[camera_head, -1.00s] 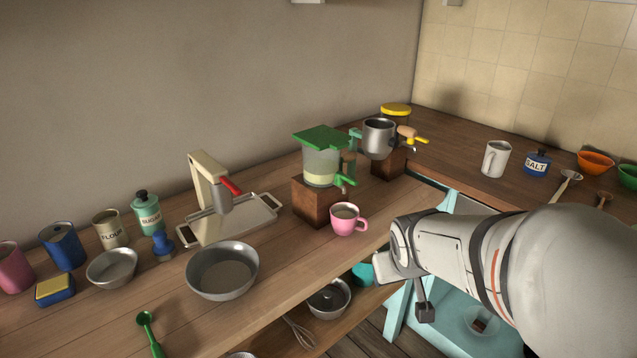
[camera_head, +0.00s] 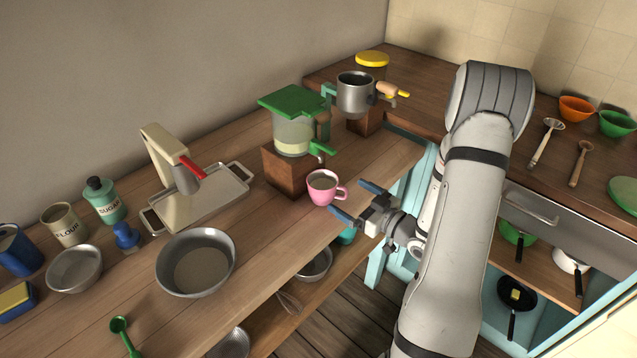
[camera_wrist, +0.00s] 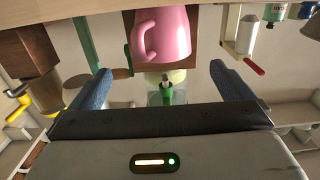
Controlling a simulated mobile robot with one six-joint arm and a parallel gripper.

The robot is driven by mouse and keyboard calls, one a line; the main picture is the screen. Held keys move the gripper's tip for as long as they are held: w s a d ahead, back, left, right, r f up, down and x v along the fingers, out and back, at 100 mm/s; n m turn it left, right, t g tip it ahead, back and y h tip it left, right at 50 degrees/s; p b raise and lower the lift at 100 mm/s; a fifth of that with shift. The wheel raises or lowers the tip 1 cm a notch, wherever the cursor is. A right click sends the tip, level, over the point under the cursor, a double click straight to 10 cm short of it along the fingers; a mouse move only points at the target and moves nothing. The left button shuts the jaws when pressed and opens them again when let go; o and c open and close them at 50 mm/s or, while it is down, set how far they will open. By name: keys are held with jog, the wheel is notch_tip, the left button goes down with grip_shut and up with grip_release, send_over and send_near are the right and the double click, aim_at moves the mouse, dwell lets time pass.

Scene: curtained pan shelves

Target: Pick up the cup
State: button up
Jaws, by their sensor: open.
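A pink cup (camera_head: 321,187) stands upright on the wooden counter, just in front of a wooden block with a green-lidded blender-like dispenser. Its handle points right in the head view. My gripper (camera_head: 356,202) is open and empty, with blue-tipped fingers, just right of the cup near the counter's front edge. In the wrist view the cup (camera_wrist: 166,36) shows beyond the gap between the two fingers (camera_wrist: 163,88), appearing upside down with its handle to the left. No finger appears to touch the cup.
The dispenser (camera_head: 293,136) and its block (camera_head: 291,170) stand close behind the cup. A steel pot (camera_head: 355,92) is farther back. A tray (camera_head: 205,205) with a cream press and a metal bowl (camera_head: 196,262) lie left. Counter between bowl and cup is clear.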

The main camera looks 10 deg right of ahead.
aim_at(335, 188)
jog(key=p+x, duration=0.1)
jog(key=x, duration=0.1)
jog(key=p+x, duration=0.1)
jog(key=x, duration=0.1)
jog(key=p+x, duration=0.1)
jog(key=x, duration=0.2)
jog(key=shift+s+a+r, duration=0.15)
jog(key=shift+a+r, duration=0.05)
jog(key=shift+r, duration=0.05)
jog(key=shift+w+a+f, duration=0.1)
jog(key=shift+w+a, duration=0.15)
jog(key=shift+w, duration=0.1)
jog(key=c, duration=1.3)
